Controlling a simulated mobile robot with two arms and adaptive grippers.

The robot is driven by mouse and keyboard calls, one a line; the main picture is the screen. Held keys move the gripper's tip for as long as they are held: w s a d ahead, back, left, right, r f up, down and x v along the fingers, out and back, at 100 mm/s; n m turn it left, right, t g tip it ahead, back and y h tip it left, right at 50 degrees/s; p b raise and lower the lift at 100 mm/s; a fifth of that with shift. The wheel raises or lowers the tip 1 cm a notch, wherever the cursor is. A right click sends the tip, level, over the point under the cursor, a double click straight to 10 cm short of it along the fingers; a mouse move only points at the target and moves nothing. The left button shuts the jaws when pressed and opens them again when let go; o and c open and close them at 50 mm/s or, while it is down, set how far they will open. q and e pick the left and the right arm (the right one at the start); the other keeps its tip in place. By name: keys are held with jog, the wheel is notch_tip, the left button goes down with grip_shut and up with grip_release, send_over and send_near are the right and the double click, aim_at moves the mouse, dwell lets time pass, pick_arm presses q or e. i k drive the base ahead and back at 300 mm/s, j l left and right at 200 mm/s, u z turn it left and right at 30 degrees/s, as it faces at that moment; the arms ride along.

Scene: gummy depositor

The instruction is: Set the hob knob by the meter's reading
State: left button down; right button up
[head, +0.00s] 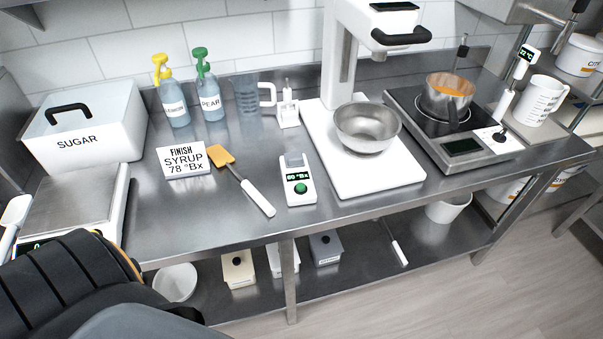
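The hob (485,158) stands at the right of the steel bench, with a dark display and a knob (498,137) at its front right. A pot (446,96) with orange contents sits on its black top. The handheld meter (298,188) lies on the bench left of the white stand; its small green display seems to read 80 °Bx, and it has a green button. A sign (186,161) reads "FINISH SYRUP 78 °Bx". Part of my arm fills the lower left corner. Neither gripper shows.
A spatula (243,183) lies between sign and meter. A metal bowl (367,129) sits on the white stand (385,182). A thermometer (516,72) and a measuring jug (540,100) stand right of the hob. Spray bottles (209,100) and a sugar bin (85,128) are at left.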

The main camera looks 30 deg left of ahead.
aim_at(500, 138)
jog(key=u, duration=1.9)
jog(key=z, duration=1.75)
jog(key=i+l+u, duration=0.25)
jog(key=u, duration=0.15)
jog(key=i+l+u, duration=0.2)
jog(key=l+u, duration=0.15)
jog(key=l, duration=0.1)
